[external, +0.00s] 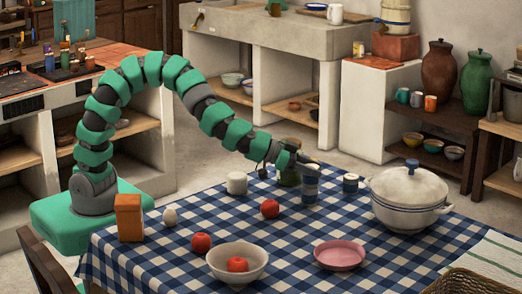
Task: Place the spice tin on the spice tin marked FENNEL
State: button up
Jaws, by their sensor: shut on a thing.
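My gripper (309,162) is at the far side of the checked table, shut on a small dark grey-blue spice tin (311,172). The held tin is upright, directly above a second similar tin (309,196) standing on the cloth. The two look lined up and touching, but I cannot tell whether the upper one's weight rests on the lower. A third dark tin with a pale band (350,184) stands to the right. The labels are too small to read, so I cannot tell which is marked FENNEL.
A large white lidded pot (409,196) stands right. A pink dish (340,255) lies in front.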

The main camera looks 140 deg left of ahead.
jog(key=shift+f, duration=0.35)
jog(key=o, duration=1)
jog(key=shift+d+r, duration=0.1)
jog(key=shift+r, duration=0.05)
jog(key=p+v, duration=0.3)
jog(key=v, duration=0.9)
